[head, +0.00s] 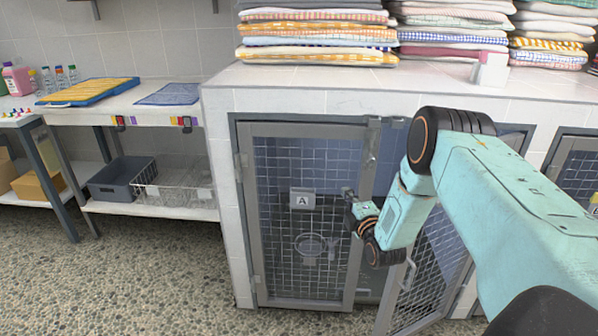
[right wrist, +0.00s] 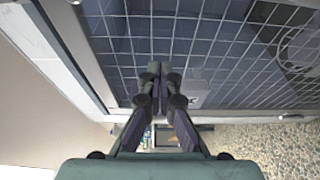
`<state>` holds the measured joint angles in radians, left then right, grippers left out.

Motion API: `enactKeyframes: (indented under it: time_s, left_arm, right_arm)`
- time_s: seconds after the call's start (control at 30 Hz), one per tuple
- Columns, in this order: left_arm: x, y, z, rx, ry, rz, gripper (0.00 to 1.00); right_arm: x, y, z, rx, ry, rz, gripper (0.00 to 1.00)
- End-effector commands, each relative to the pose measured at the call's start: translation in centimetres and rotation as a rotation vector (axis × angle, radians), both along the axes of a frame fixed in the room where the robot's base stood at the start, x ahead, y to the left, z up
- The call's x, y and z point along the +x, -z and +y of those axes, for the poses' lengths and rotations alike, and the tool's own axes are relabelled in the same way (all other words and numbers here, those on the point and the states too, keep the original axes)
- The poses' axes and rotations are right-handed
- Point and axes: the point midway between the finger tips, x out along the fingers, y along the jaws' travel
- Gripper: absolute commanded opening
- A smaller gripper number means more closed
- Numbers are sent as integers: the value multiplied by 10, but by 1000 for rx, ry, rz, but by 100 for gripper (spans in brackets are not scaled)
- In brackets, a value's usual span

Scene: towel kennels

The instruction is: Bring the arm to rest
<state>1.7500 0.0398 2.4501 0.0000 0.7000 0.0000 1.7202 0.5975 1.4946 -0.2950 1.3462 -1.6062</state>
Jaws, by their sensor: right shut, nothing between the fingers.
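My right arm (head: 500,180) comes in from the right in the head view and reaches across the front of the white tiled kennel block. Its gripper (head: 352,202) is in front of the right side of the mesh door (head: 285,265) with the label "A" (head: 302,200). In the right wrist view the gripper (right wrist: 158,78) has its fingertips together, with nothing between them, and the mesh (right wrist: 225,35) lies just beyond. I cannot tell whether the fingers touch the door. My left gripper is not in view.
A second mesh door (head: 432,262) stands swung outward below my right arm. Folded towels (head: 318,38) are stacked on the tiled top (head: 300,77). A table with blue mats (head: 168,93) and a shelf with a grey bin (head: 118,178) stand at left. The pebbled floor (head: 130,280) there is clear.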

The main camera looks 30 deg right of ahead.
Motion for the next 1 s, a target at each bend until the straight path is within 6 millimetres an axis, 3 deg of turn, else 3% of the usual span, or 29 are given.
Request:
enactKeyframes:
  time_s: [0.23,0.37,0.57,0.77,0.9,1.0]
  left_arm:
    - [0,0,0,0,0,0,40]
    - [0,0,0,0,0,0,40]
    - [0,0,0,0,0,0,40]
    - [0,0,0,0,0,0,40]
    - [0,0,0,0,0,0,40]
    - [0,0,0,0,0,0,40]
  right_arm:
    - [1,-3,-2,15,4,-11,0]
    - [0,4,-2,127,6,-20,0]
    - [-22,46,11,476,64,40,0]
    - [-71,111,68,914,191,193,0]
    - [-129,152,126,1205,351,342,0]
    - [-177,172,165,1359,492,449,0]
